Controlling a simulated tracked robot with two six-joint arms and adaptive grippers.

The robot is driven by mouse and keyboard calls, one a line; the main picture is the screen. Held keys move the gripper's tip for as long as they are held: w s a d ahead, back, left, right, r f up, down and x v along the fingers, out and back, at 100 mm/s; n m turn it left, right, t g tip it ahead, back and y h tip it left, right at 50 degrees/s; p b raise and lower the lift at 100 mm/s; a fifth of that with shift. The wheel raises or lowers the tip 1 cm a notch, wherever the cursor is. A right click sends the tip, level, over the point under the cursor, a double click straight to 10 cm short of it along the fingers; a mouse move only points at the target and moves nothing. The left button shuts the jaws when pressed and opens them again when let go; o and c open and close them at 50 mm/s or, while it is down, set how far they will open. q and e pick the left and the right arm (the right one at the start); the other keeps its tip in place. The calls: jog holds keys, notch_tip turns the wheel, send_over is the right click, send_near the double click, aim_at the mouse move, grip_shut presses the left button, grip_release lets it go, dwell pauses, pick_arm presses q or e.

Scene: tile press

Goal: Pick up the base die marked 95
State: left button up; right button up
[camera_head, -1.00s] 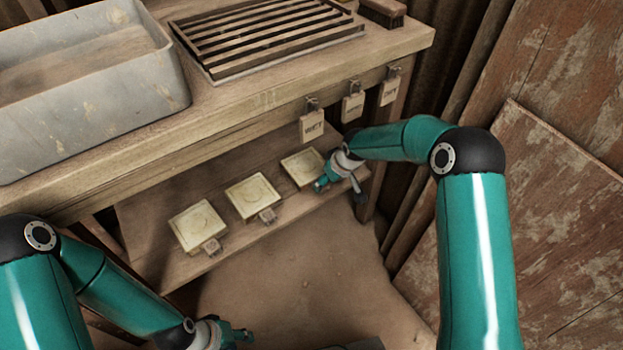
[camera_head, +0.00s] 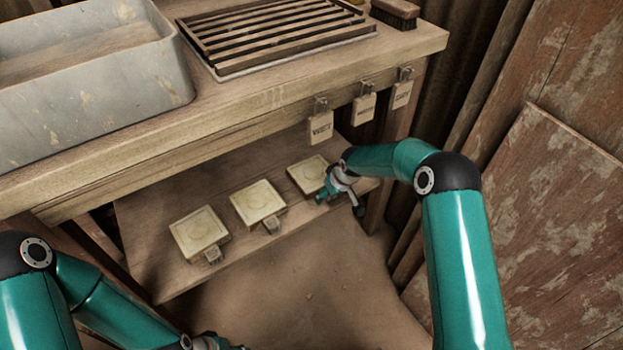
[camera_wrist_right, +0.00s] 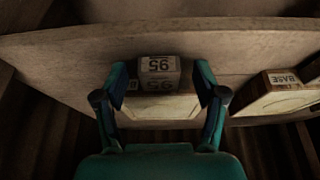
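Three pale square dies lie in a row on the low shelf, each with a small block at its front edge. My right gripper (camera_head: 322,196) is at the front of the rightmost die (camera_head: 309,173) in the head view and hides its block. In the right wrist view, the block marked 95 (camera_wrist_right: 159,66) sits between the fingers of my right gripper (camera_wrist_right: 162,80). The fingers are open, with a visible gap on each side of the block. My left gripper (camera_head: 222,343) is at the bottom edge of the head view, mostly cut off.
The left die (camera_head: 199,233) and middle die (camera_head: 257,202) lie beside it; a block marked BASE (camera_wrist_right: 283,79) shows in the wrist view. The bench (camera_head: 250,110) overhangs the shelf (camera_head: 165,280). Tags, including WET (camera_head: 320,128), hang from its edge. Floor in front is clear.

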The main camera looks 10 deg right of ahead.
grip_shut()
jog(key=shift+r, duration=0.1)
jog(key=shift+r, duration=0.15)
